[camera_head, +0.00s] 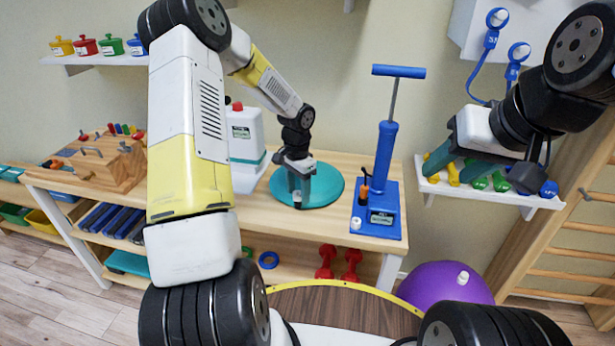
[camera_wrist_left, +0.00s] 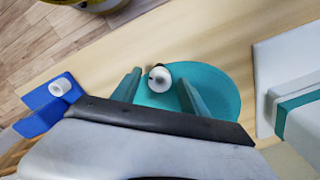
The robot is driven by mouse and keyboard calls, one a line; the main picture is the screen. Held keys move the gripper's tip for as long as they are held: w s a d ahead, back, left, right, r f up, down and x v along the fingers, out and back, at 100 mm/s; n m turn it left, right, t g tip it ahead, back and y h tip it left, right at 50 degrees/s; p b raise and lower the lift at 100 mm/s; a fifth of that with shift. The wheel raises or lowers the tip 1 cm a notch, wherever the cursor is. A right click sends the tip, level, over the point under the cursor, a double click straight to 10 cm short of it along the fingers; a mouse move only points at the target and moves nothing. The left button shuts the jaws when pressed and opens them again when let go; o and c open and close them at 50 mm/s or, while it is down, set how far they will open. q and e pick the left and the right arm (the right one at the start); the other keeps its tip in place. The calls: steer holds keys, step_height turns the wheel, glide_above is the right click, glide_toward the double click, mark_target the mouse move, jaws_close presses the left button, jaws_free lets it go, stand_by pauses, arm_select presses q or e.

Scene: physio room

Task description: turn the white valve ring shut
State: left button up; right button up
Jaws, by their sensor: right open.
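A white round ring or cap with a dark side (camera_wrist_left: 159,79) sits over the teal disc (camera_wrist_left: 222,82) in the left wrist view. It lies between the spread fingers of my left gripper (camera_wrist_left: 160,88), with gaps on both sides. In the head view my left gripper (camera_head: 300,192) points down over the teal disc (camera_head: 328,188) on the wooden table and mostly hides this piece. A second small white piece (camera_head: 355,224) stands on the base of the blue pump (camera_head: 384,160). I cannot tell for sure which is the valve ring. My right gripper (camera_head: 484,165) is open by the wall shelf.
A wooden peg box (camera_head: 95,165) is at the table's left. Dumbbells (camera_head: 338,262) lie on the lower shelf. A purple ball (camera_head: 440,283) is on the floor. Coloured weights (camera_head: 475,178) lie near my right gripper.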

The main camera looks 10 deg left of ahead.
arm_select(q)
step_height(320, 180, up, 8)
stand_by(0.6)
steer(key=shift+d+f, duration=0.1)
steer(key=shift+f, duration=0.05)
